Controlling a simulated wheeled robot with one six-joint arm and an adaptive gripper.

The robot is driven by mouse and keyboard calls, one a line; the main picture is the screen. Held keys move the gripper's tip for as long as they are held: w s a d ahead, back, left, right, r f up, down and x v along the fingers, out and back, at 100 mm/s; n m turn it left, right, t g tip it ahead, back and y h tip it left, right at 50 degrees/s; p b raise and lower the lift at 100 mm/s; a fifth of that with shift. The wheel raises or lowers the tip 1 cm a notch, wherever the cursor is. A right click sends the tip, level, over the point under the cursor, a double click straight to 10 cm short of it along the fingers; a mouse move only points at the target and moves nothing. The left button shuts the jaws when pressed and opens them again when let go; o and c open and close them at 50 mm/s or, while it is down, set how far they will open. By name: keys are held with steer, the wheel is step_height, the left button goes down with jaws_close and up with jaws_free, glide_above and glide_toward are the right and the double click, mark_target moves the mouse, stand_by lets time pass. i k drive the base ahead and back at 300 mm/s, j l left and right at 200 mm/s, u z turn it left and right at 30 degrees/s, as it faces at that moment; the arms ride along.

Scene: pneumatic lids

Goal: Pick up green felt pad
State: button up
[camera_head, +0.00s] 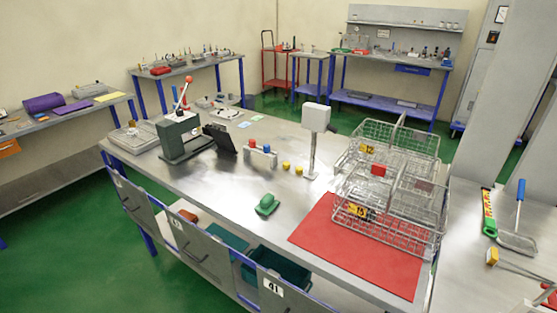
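A small green pad-like object (267,205) lies on the steel worktable (222,190), near its front edge and left of a red mat. It has a raised part on top; I cannot tell from here whether it is felt. Nothing touches it or covers it. My gripper is not in view.
A red mat (330,255) and wire baskets (395,205) fill the table's right side. A white box on a post (313,145), two yellow knobs (286,166) and a dark green press (180,138) stand farther back. Bare steel surrounds the pad.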

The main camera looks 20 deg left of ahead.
mark_target(267, 204)
steer(key=k+j, duration=0.1)
steer(key=j, duration=0.4)
steer(key=k+j, duration=0.1)
steer(key=j, duration=0.9)
steer(key=k+u, duration=0.05)
steer(key=k, duration=0.05)
